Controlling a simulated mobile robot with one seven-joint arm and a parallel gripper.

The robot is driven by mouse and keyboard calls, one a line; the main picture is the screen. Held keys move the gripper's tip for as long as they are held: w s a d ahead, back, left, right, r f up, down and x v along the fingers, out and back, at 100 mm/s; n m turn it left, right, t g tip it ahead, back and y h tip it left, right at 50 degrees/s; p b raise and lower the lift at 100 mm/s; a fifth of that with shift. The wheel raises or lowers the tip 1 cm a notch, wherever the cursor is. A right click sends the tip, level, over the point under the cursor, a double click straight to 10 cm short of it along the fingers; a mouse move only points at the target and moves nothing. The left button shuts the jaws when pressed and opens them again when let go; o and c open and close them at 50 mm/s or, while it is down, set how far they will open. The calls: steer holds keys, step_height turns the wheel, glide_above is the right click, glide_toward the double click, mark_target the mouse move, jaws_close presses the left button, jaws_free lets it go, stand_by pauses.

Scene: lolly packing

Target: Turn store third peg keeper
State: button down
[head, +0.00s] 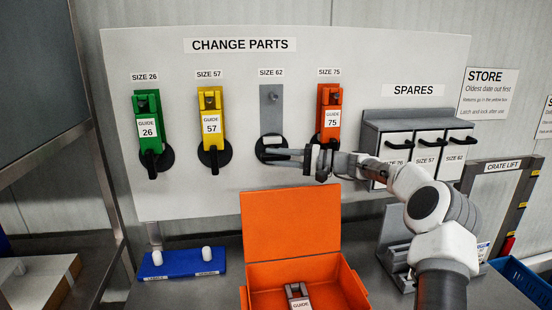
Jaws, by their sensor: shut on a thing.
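The third peg, under the SIZE 62 label (271,72), is a bare grey plate (271,108) with no guide on it. Its black keeper (268,146) is at the plate's foot. My gripper (288,157) reaches in from the right and is shut at this keeper, on what looks like its handle. The dark fingers and the dark handle blend together, so the handle's exact angle is unclear. The other keepers, under the green guide 26 (147,112), yellow guide 57 (211,110) and orange guide 75 (330,100), have black handles; the first two point down.
An open orange crate (262,275) below holds a grey guide (298,296). A blue tray (180,268) with two white knobs sits left of it. The SPARES drawers (412,125) are right of the pegs, behind my arm. A grey stand (397,240) is beside my arm.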

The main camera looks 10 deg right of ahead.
steer(key=c, duration=0.7)
jaws_free()
steer(key=b+v, duration=0.1)
steer(key=v, duration=1.6)
steer(key=shift+s+d, duration=0.15)
